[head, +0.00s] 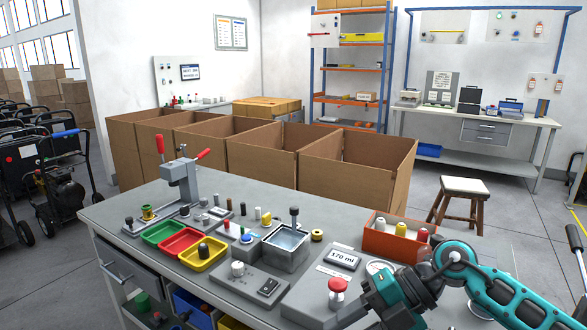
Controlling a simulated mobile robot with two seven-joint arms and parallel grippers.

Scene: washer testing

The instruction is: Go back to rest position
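My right arm, teal and dark grey, comes in from the lower right and bends over the right end of the grey workbench (110,214). Its wrist points down and left at the bottom edge. The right gripper (350,314) shows only in part there, close to a red-topped knob (337,290); its fingertips cannot be made out, nor whether it holds anything. My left gripper is not in view.
On the bench are a red-handled press (182,178), green (152,240), red (168,247) and yellow (188,259) trays, a metal basin (286,258), a display unit reading 170 ml (342,260) and an orange bin (385,246). Open cardboard boxes (355,186) stand behind; a stool (460,190) stands right.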

